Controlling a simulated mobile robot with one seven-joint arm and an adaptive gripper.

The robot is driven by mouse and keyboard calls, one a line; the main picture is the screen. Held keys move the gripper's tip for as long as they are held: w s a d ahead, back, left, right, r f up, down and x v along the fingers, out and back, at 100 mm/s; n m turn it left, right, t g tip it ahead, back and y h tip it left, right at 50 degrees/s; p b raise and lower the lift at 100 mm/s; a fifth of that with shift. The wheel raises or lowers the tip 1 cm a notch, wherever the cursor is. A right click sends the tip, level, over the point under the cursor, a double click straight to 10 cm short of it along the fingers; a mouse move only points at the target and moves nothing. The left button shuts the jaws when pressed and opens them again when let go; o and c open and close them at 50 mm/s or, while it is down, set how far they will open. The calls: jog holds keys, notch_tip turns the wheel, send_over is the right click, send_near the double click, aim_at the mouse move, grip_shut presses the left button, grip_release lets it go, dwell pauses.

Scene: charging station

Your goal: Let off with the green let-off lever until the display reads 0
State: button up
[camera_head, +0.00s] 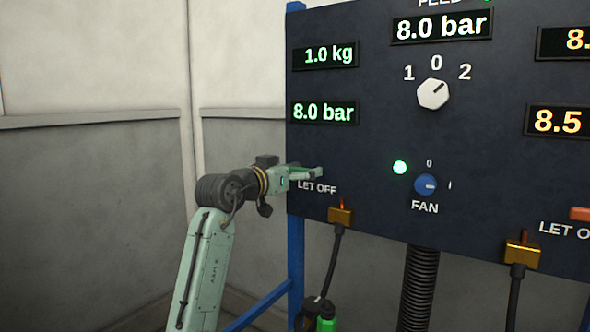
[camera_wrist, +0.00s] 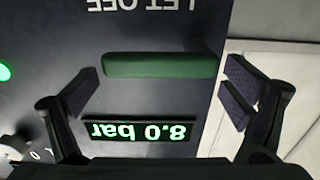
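The green let-off lever (camera_wrist: 160,64) lies as a horizontal bar on the dark panel in the wrist view, which shows the panel upside down. The left green display (camera_head: 324,111) reads 8.0 bar; it also shows in the wrist view (camera_wrist: 138,131). My gripper (camera_wrist: 161,80) is open, with one finger towards each end of the lever and nothing held. In the head view my gripper (camera_head: 304,174) is at the panel's left edge by the LET OFF label. There I cannot clearly separate the lever from my gripper. Contact with the lever cannot be told.
A 1.0 kg display (camera_head: 325,55) is above. The feed display (camera_head: 441,25) reads 8.0 bar, over a white selector knob (camera_head: 433,94). A blue fan knob (camera_head: 426,185) and brass connectors (camera_head: 340,216) with hanging cables are lower. An orange lever (camera_head: 580,214) is at right.

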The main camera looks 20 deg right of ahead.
jog(key=c, duration=1.3)
